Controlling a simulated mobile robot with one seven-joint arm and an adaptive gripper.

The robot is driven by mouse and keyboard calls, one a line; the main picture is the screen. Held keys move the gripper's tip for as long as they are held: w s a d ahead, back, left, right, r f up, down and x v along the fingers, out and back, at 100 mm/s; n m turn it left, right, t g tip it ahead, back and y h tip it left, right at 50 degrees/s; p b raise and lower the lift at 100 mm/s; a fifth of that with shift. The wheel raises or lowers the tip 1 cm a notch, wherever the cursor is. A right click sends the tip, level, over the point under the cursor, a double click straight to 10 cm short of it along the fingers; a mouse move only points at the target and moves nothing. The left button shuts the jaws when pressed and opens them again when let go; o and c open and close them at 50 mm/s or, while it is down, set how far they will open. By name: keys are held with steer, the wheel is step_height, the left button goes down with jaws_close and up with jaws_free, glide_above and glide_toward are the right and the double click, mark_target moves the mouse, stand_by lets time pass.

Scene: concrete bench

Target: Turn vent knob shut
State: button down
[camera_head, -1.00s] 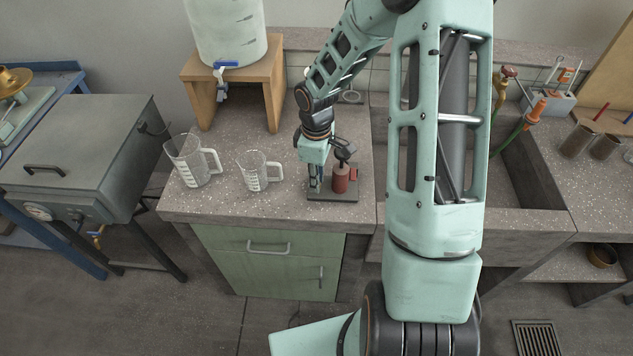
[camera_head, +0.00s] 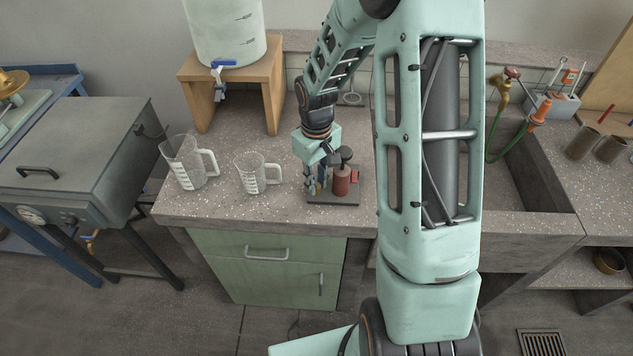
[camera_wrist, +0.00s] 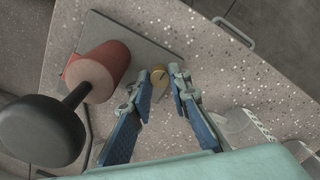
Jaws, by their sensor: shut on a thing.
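The small brass knob (camera_wrist: 158,75), which appears to be the vent knob, shows between my fingertips in the wrist view. My gripper (camera_wrist: 160,80) has one blue-padded finger on each side of it and is shut on it. In the head view my gripper (camera_head: 316,182) reaches down to the left part of a small device. The device has a dark flat base plate (camera_head: 333,200), a red cylinder (camera_head: 342,183) and a black round-headed handle (camera_head: 346,153). In the wrist view the red cylinder (camera_wrist: 112,62) and black handle (camera_wrist: 40,130) stand left of my fingers. The knob is hidden or too small in the head view.
Two clear measuring jugs (camera_head: 188,165) (camera_head: 253,175) stand left of the device on the speckled bench top (camera_head: 222,205). A wooden stand (camera_head: 195,98) with a white container (camera_head: 226,30) is behind them. The sink (camera_head: 535,185) lies to the right.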

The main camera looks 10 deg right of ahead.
mark_target(317, 185)
stand_by(0.3)
steer(key=c, duration=1.8)
jaws_free()
step_height(317, 185, up, 12)
steer(key=shift+a+r, duration=0.1)
